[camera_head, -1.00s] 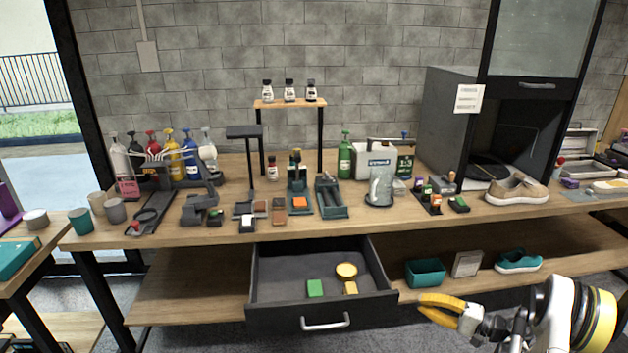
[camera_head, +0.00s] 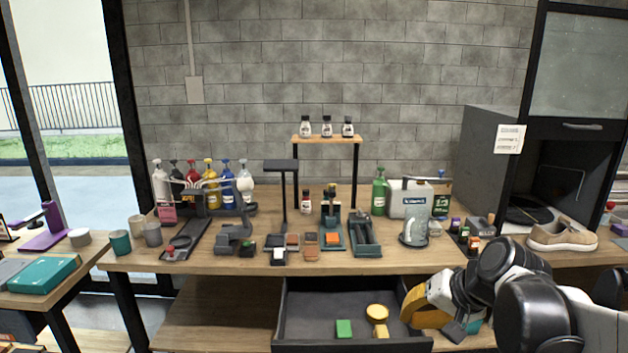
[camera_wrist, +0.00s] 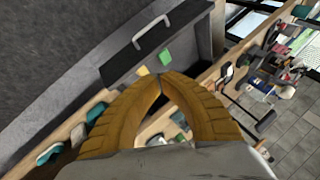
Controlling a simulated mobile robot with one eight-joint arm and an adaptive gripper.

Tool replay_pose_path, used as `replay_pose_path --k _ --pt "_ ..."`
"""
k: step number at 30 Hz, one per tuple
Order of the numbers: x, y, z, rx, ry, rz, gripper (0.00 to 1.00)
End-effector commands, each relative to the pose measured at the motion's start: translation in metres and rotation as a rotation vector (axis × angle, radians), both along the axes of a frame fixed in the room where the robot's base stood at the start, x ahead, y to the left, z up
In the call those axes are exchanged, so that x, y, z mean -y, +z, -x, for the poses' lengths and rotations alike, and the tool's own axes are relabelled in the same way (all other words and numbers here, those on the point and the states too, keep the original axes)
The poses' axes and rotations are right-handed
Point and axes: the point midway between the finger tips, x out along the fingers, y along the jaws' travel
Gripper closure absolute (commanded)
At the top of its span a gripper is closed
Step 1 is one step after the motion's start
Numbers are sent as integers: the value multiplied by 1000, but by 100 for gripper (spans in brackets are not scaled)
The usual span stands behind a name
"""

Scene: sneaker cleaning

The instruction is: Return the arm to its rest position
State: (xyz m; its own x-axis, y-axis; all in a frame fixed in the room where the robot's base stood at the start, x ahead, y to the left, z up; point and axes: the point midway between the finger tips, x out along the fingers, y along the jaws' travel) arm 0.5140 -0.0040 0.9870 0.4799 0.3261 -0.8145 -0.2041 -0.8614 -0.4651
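My arm is at the lower right of the head view, with my yellow-fingered gripper (camera_head: 424,303) beside the right side of the open drawer (camera_head: 352,345). In the wrist view the two ribbed fingers of my gripper (camera_wrist: 161,84) meet at their tips, with nothing seen between them. My arm hides part of the lower shelf at the right.
The dark drawer holds a green block (camera_head: 344,328) and a yellow round-headed item (camera_head: 377,316). Its handle (camera_wrist: 152,32) shows in the wrist view. The workbench (camera_head: 235,262) carries bottles, tools and a tan sneaker (camera_head: 562,235). A side table stands at the left.

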Motion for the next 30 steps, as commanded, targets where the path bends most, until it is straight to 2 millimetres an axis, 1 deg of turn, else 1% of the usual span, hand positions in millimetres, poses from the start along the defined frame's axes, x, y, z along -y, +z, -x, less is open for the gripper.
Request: replay_pose_path --k 1,6,9,12,15,18,30 --pt "-7 4 22 9 19 53 100" --pt "-13 9 85 58 79 249 100" --pt "-12 6 115 92 116 351 100" --pt "-9 3 136 122 145 428 100" --pt "-7 0 148 145 165 478 100" --pt "-5 -2 153 155 174 501 100" --pt "-5 -2 153 157 175 506 100"
